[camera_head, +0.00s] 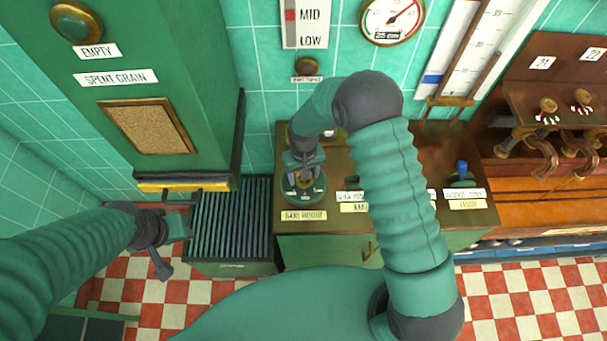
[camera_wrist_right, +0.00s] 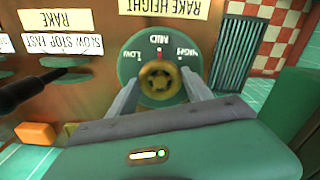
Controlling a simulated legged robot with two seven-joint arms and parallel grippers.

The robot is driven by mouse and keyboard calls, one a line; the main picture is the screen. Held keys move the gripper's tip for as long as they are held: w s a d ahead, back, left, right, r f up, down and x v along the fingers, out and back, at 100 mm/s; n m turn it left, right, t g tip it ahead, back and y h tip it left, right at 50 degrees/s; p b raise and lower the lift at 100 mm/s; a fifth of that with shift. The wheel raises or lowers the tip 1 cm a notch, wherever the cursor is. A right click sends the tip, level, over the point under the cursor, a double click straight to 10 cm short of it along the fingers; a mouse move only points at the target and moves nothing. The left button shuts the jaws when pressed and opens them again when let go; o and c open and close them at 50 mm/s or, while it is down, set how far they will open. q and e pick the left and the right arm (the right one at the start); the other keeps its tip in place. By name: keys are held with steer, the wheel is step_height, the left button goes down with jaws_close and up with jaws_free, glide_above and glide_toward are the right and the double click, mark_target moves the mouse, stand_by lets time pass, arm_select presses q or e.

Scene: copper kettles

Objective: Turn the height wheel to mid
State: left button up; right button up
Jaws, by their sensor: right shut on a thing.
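The height wheel is a small brass wheel (camera_wrist_right: 159,82) on a round green dial (camera_wrist_right: 143,62) marked LOW, MID and HIGH, upside down in the right wrist view. A small red mark shows beside the word MID. The dial also shows in the head view (camera_head: 291,196), above the RAKE HEIGHT label (camera_head: 304,215). My right gripper (camera_head: 303,178) is shut on the wheel, one finger on each side in the wrist view (camera_wrist_right: 158,92). My left gripper (camera_head: 183,218) is beside the grated box, away from the wheel; its fingers are unclear.
The wall sign (camera_head: 304,22) shows a red marker level with MID. A round gauge (camera_head: 392,18) hangs beside it. A green grated box (camera_head: 230,225) stands left of the wooden counter (camera_head: 330,240). A blue-topped lever (camera_head: 461,171) and wooden rack (camera_head: 540,100) stand right.

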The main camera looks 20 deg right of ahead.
steer(key=shift+w+r, duration=0.15)
steer(key=shift+w, duration=0.1)
steer(key=o, duration=1.4)
steer(key=shift+s, duration=0.1)
step_height(320, 180, up, 16)
steer(key=b, duration=0.2)
steer(key=shift+r+b, duration=0.25)
steer(key=shift+b, duration=0.05)
